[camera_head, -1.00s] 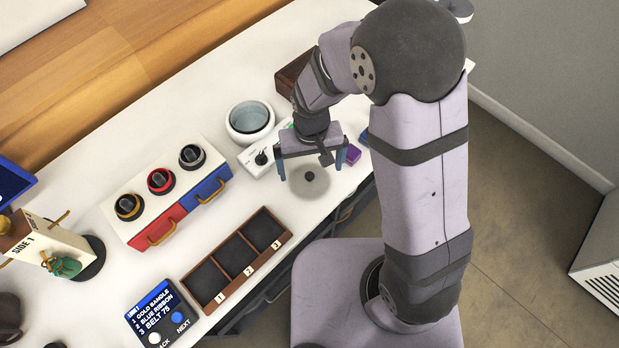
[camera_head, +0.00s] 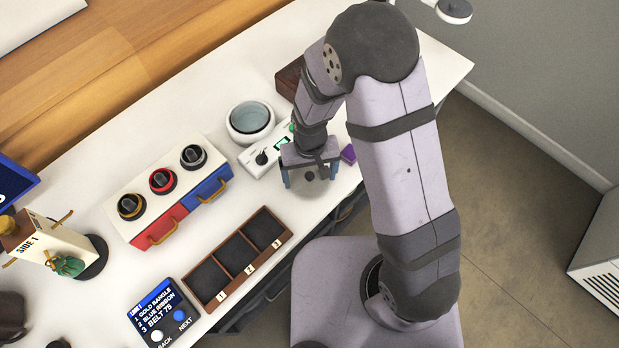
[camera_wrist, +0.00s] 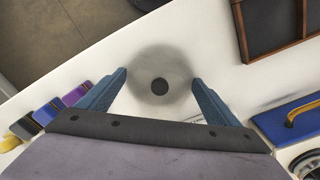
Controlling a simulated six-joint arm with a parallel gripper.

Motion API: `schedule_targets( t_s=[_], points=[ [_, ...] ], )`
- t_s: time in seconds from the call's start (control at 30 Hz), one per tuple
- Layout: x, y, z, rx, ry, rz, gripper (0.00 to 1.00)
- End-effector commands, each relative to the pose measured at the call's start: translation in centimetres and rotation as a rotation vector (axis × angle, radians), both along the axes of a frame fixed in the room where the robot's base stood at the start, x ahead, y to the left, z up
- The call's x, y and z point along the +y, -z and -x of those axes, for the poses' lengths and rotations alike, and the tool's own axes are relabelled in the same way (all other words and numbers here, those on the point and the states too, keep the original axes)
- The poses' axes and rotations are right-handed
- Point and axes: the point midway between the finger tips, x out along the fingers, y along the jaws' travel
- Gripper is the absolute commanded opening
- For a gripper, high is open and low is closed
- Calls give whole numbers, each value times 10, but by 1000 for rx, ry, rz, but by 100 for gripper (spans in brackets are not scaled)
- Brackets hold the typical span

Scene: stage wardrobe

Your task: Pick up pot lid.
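The pot lid is a round, greyish, see-through disc with a dark knob in its middle. In the wrist view the pot lid (camera_wrist: 158,60) lies on the white table beyond my fingertips, its knob centred between them. In the head view my gripper (camera_head: 309,183) is low over the pot lid (camera_head: 311,189) and hides much of it; the dark knob shows between the fingers. In the wrist view my gripper (camera_wrist: 160,78) is open, with a blue finger on each side and nothing between the pads.
A white pot (camera_head: 250,120) stands behind and left of my gripper. A white device with a knob (camera_head: 262,157) is close beside it. A three-slot tray (camera_head: 213,289) lies front left.

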Motion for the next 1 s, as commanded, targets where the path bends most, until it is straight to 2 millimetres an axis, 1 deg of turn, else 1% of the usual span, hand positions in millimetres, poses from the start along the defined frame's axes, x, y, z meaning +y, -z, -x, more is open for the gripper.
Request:
schedule_targets(
  t_s=[0.37, 0.57, 0.77, 1.0],
  points=[
    [0, -1, 0, -1, 0, 0, 63],
    [1, -8, -1, -3, 0, -2, 63],
    [1, -28, -1, -5, 0, -2, 63],
    [1, -65, -2, -5, 0, -3, 63]
  ],
)
